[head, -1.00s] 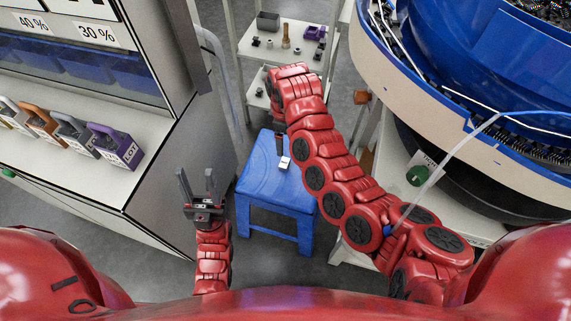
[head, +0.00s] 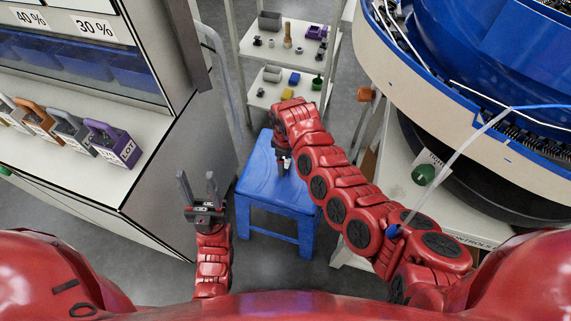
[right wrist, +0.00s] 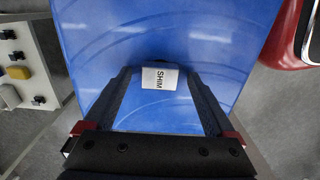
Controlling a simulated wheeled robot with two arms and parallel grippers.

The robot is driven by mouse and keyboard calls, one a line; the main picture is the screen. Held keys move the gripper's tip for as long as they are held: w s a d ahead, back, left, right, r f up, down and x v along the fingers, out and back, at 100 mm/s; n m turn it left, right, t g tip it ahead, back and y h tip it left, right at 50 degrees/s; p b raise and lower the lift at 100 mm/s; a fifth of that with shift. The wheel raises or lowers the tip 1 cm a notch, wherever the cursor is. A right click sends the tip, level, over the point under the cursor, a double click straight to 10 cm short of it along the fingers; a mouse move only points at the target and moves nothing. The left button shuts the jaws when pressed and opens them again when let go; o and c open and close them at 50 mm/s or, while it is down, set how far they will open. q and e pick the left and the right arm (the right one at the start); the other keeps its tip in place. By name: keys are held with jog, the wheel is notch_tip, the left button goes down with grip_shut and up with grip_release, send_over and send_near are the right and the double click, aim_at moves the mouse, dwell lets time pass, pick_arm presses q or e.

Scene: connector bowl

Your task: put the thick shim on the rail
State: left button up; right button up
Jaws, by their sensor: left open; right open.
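In the right wrist view, a small white piece marked SHIM (right wrist: 160,79) lies on the blue stool (right wrist: 215,40), with a dark part at its far edge. My right gripper (right wrist: 159,74) is open, with one finger on each side of the piece and a gap to both. Whether it is the thick shim I cannot tell. In the head view my right gripper (head: 284,171) points down over the stool (head: 262,185) and hides the piece. My left gripper (head: 198,180) is open and empty, left of the stool. I cannot make out the rail.
A white shelf unit (head: 262,50) with small parts stands behind the stool. A large blue bowl machine (head: 500,60) fills the right. On the left a counter (head: 105,175) carries several labelled bins, including a purple one (head: 113,145). Floor shows around the stool.

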grip_shut()
dwell(0.3)
jog(key=shift+r, duration=0.15)
